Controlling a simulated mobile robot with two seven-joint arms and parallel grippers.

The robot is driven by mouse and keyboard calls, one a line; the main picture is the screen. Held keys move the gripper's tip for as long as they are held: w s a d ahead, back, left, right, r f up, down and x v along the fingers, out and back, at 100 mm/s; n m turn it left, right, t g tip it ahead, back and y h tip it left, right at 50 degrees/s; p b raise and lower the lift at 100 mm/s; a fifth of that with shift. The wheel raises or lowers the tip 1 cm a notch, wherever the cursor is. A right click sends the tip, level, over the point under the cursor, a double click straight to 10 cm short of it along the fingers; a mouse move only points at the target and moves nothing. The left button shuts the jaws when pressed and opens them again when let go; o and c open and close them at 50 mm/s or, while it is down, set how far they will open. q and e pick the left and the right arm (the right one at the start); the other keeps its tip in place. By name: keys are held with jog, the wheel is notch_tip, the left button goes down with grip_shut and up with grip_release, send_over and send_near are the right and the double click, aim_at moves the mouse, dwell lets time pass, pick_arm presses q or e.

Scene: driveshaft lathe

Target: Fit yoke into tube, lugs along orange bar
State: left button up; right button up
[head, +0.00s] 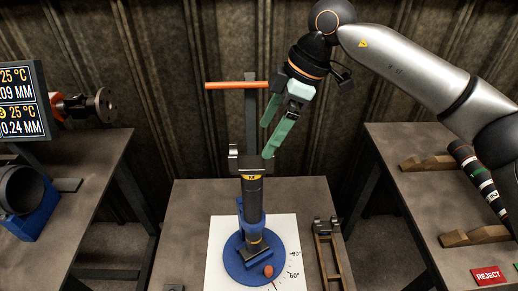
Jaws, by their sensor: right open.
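A dark tube (252,198) with a yellow mark stands upright in a blue holder on a round blue base (237,262). A dark grey yoke (246,161) sits at the tube's top end, with a lug showing at its left; how deep it sits I cannot tell. The orange bar (232,85) lies level on a dark post behind the tube. My right gripper (267,141), with green fingers, is open and empty; its fingers point down and left, just above and right of the yoke. In this view the lower fingertip overlaps the yoke's right side. My left gripper is out of view.
A white sheet (220,226) with angle marks and a red knob (268,271) lie around the base. A narrow rack (322,250) stands to its right. The right bench bears wooden cradles (427,163), a banded tube (471,170) and a REJECT sign (488,276). A blue block (40,214) is left.

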jog(key=shift+v, duration=2.35)
